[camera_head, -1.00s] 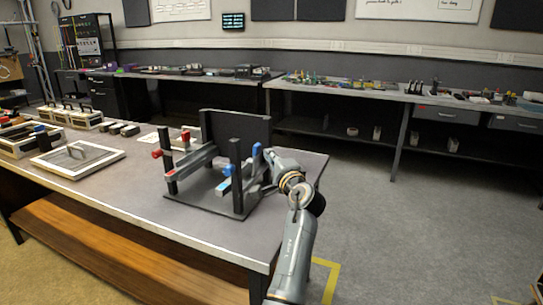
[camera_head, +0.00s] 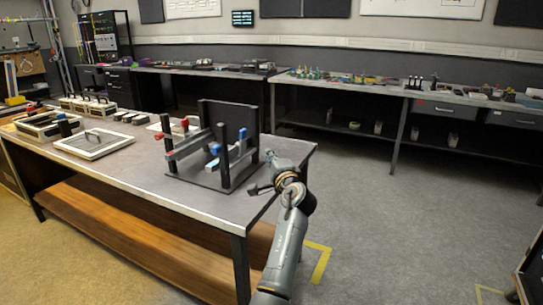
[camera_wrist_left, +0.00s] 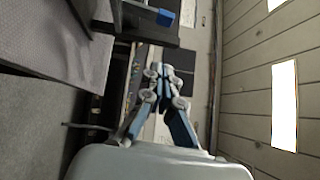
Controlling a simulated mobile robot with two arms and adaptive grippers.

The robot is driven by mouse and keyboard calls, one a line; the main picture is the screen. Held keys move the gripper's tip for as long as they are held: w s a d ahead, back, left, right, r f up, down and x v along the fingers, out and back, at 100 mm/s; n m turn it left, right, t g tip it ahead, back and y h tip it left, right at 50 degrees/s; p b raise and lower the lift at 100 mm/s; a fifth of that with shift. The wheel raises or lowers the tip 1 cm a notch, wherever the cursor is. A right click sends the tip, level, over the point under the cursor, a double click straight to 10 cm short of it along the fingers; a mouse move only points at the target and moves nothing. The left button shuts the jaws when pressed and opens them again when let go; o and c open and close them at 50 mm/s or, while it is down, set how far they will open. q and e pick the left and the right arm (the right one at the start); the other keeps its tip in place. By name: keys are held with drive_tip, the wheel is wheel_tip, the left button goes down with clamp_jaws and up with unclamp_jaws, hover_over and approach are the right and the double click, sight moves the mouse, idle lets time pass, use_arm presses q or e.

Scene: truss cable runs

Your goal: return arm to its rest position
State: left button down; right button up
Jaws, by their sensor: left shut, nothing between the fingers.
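My left arm rises from the bottom of the head view. Its left gripper (camera_head: 254,190) is at the near right edge of the table, beside the black fixture and apart from it. In the left wrist view the two fingers (camera_wrist_left: 160,72) are closed together with nothing between them. The fixture (camera_head: 228,180) has a dark base plate, upright posts, a back panel, a grey bar, and red and blue knobs. A blue knob (camera_wrist_left: 165,17) of it also shows in the left wrist view. My right gripper is in neither view.
The grey table (camera_head: 140,186) holds a white frame (camera_head: 94,145) with a handle and several small cases at the left. A wooden shelf (camera_head: 120,230) runs below. Open floor (camera_head: 400,230) lies right of the table. Long benches stand along the back wall.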

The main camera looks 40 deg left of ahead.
use_arm(q)
drive_tip(key=shift+a, duration=0.1)
idle(0.4)
